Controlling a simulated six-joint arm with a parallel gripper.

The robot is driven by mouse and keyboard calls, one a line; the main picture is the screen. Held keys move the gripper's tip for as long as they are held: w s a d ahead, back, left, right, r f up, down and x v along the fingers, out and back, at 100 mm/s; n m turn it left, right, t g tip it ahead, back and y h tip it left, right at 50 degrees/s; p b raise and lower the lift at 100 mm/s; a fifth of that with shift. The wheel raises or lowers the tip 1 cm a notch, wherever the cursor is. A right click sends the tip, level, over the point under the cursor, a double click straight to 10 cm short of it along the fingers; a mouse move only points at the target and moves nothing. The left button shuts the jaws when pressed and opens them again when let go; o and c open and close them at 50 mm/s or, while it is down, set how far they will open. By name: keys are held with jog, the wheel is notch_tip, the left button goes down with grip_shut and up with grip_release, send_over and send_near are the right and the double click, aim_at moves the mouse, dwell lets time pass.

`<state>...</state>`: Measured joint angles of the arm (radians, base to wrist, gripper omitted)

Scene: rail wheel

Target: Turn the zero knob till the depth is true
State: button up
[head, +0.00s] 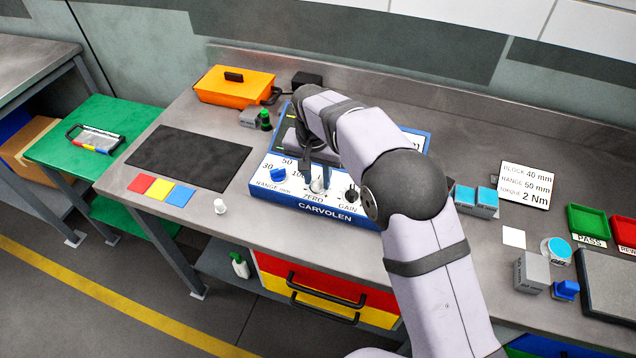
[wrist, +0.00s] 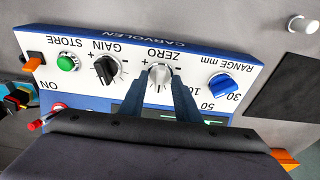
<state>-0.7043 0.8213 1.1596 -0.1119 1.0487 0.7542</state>
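The blue and white CARVOLEN instrument (head: 325,208) stands on the bench. Its white zero knob (head: 316,186) is at the middle of the front panel, between the blue range knob (head: 278,175) and the black gain knob (head: 351,194). My gripper (head: 318,180) points down at the zero knob. In the wrist view its fingers (wrist: 160,76) stand on either side of the zero knob (wrist: 160,73); whether they press on it I cannot tell. The screen (wrist: 205,118) is mostly hidden behind my gripper, and no depth reading can be read.
A card (head: 526,186) reads block 40 mm, range 50 mm, torque 2 Nm. A green store button (wrist: 68,62) is beside the gain knob. An orange case (head: 235,88), a dark mat (head: 188,157) and a small white cylinder (head: 220,206) lie left. Blue-topped blocks (head: 476,200) stand right.

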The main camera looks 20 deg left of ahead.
aim_at(318, 181)
grip_shut()
jog(key=shift+n+y+p, duration=0.4)
jog(key=shift+n+p, duration=0.15)
jog(key=shift+n, duration=1.75)
jog(key=shift+d+r, duration=0.1)
jog(key=shift+o, duration=0.9)
grip_release()
jog(key=shift+r+p, duration=3)
jog(key=shift+r, duration=0.45)
